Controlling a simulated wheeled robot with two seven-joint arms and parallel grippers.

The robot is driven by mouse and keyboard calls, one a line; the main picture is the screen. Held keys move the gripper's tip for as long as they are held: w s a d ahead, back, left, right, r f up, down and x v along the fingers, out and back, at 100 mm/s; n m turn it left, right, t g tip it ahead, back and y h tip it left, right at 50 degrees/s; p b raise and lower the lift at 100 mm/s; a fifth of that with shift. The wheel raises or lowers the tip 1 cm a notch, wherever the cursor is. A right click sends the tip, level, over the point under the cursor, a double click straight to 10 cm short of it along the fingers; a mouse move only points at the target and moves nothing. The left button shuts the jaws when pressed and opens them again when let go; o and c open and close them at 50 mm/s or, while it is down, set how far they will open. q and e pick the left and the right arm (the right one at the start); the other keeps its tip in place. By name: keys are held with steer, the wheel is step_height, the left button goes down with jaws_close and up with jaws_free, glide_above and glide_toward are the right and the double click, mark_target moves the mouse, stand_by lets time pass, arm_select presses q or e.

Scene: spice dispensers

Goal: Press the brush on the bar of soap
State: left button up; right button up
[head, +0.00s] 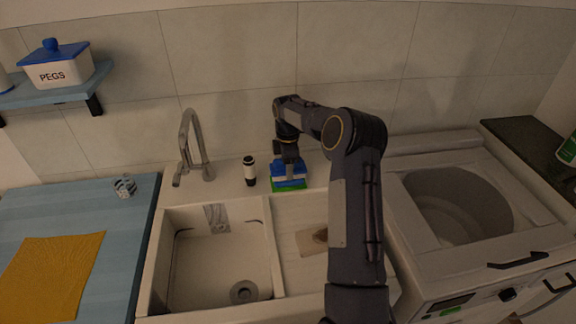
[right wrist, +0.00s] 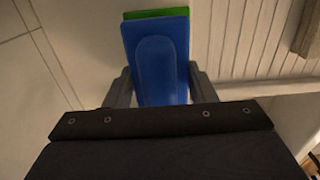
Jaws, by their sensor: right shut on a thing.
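A blue brush (head: 289,170) with a raised grip is at the back ledge of the sink, in the head view. My right gripper (head: 287,155) is shut on it from above. In the right wrist view the blue brush (right wrist: 160,60) sits between the two fingers of my right gripper (right wrist: 160,85). A green layer (head: 290,187) shows under the brush, and its edge (right wrist: 155,13) shows beyond the blue in the wrist view. I cannot tell whether this green is the bar of soap or part of the brush. My left gripper is out of view.
A black-and-white bottle (head: 249,172) stands left of the brush, near the tap (head: 190,150). The sink basin (head: 225,265) is in front. A brown patch or flat piece (head: 320,236) lies on the ribbed drainboard (head: 300,270). A top-loading washer (head: 400,215) is at right.

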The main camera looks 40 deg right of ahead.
steer(key=shift+f, duration=0.3)
steer(key=shift+f, duration=0.1)
stand_by(1.1)
steer(key=shift+r+p, duration=2.6)
steer(key=shift+r, duration=1)
steer(key=shift+f, duration=0.1)
